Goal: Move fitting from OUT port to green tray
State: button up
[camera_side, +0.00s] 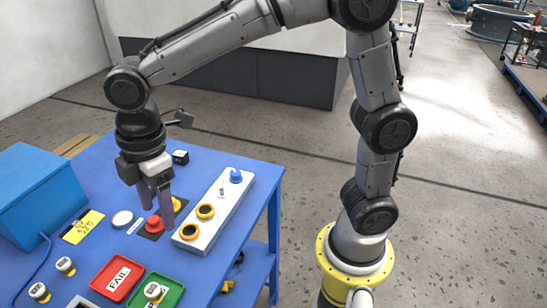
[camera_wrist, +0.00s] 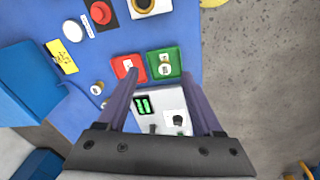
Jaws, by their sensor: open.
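My gripper (camera_side: 158,214) is open and empty, pointing down over the table near the red button; its fingers also show in the wrist view (camera_wrist: 160,74). The green tray (camera_side: 172,289) lies at the front of the table. In it is a white and yellow fitting (camera_side: 153,289), also seen in the wrist view (camera_wrist: 165,69). I cannot read which port is OUT.
A red FAIL tray (camera_side: 117,278) lies left of the green tray. Two similar fittings (camera_side: 65,266) stand farther left. A red button (camera_side: 153,224), white disc (camera_side: 122,219), yellow label (camera_side: 83,226) and blue box (camera_side: 36,197) are also on the table. A green-display device (camera_wrist: 145,105) lies near the trays.

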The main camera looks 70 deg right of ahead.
jog(key=s+d+r+m+t, duration=0.1)
jog(key=s+d+r+m, duration=0.15)
jog(key=d, duration=0.35)
jog(key=s+d+r+m+t, duration=0.1)
jog(key=s+d+r+m, duration=0.1)
jog(key=s+d+m, duration=0.25)
jog(key=s+d+f+m+t, duration=0.1)
jog(key=s+d+m+t, duration=0.1)
jog(key=s+d+m, duration=0.5)
jog(key=s, duration=0.3)
jog(key=shift+d+f+m+t, duration=0.3)
jog(key=shift+d+f+t, duration=0.05)
jog(key=shift+f+t, duration=0.05)
